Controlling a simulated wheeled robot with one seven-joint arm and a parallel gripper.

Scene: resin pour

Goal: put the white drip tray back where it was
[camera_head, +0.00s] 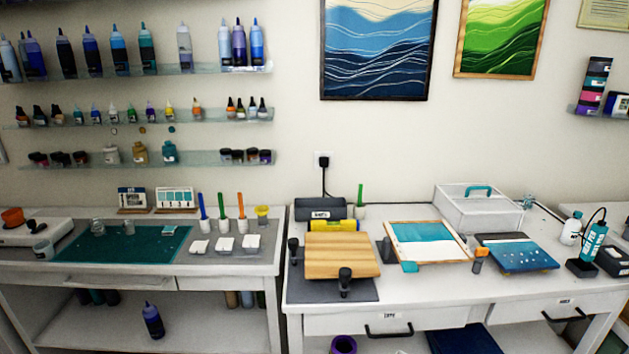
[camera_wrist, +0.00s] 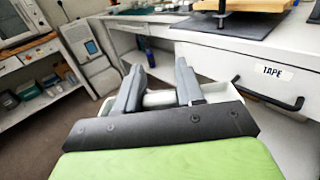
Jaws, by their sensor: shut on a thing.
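A white tray-like piece, which looks like the drip tray (camera_wrist: 221,93), is between and around the fingers of my gripper (camera_wrist: 160,72) in the wrist view. The two grey fingers are shut on it. Only parts of its white walls and rim show; the rest is hidden behind the fingers and the dark bar of my gripper. It is off the floor, in front of the drawer bench. My gripper and the held tray are not in the head view.
The drawer labelled TAPE (camera_wrist: 272,72) and its black handle (camera_wrist: 268,95) are close on the right. In the head view the right bench carries a wooden board (camera_head: 342,255), a framed teal panel (camera_head: 425,240), a blue panel (camera_head: 517,253) and a lidded white box (camera_head: 478,209).

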